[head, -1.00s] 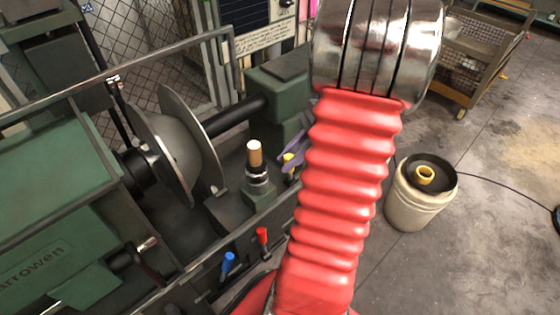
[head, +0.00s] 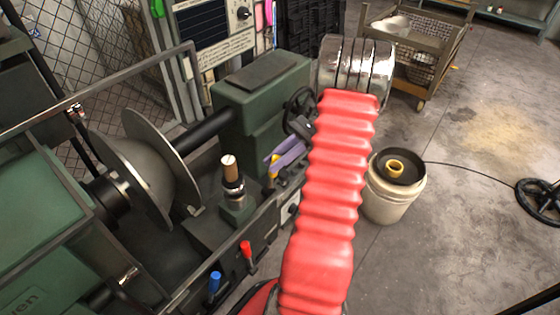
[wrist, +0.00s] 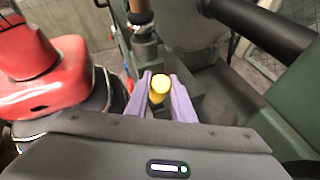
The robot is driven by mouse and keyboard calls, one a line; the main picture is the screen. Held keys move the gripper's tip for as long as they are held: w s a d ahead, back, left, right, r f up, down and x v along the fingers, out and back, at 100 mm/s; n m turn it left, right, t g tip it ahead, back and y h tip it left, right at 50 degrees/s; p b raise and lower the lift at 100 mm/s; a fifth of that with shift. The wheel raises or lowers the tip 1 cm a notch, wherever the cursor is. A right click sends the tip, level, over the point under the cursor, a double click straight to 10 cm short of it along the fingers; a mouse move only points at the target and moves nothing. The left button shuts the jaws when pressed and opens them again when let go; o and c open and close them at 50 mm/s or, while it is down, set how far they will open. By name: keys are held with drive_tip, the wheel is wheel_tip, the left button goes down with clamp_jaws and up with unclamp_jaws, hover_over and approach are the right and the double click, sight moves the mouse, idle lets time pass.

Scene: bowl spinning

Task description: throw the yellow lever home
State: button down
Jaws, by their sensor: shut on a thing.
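The yellow lever (wrist: 160,90) stands on the front of the green lathe, its round knob facing the wrist camera. In the head view only a small piece of the yellow lever (head: 275,166) shows beside the fingers. My gripper (wrist: 160,79) has two purple fingers, one on each side of the knob, shut on the lever. In the head view my gripper (head: 270,166) reaches in from the right at the lathe's front edge. The lever's lower part is hidden.
A red lever (head: 246,250) and a blue lever (head: 214,280) are on the lathe front nearby. A wooden-handled post (head: 229,168) stands just behind the yellow lever. A grey metal disc (head: 168,158) is to the left. A bucket (head: 393,200) stands on the floor at right.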

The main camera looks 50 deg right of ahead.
drive_tip(key=shift+d+f+y, duration=0.2)
drive_tip(key=shift+d+y, duration=0.1)
drive_tip(key=shift+d, duration=0.2)
drive_tip(key=c, duration=1.5)
unclamp_jaws()
drive_tip(key=shift+c, duration=0.2)
drive_tip(key=v, duration=0.7)
drive_tip(key=shift+d, duration=0.25)
drive_tip(key=shift+s, duration=0.2)
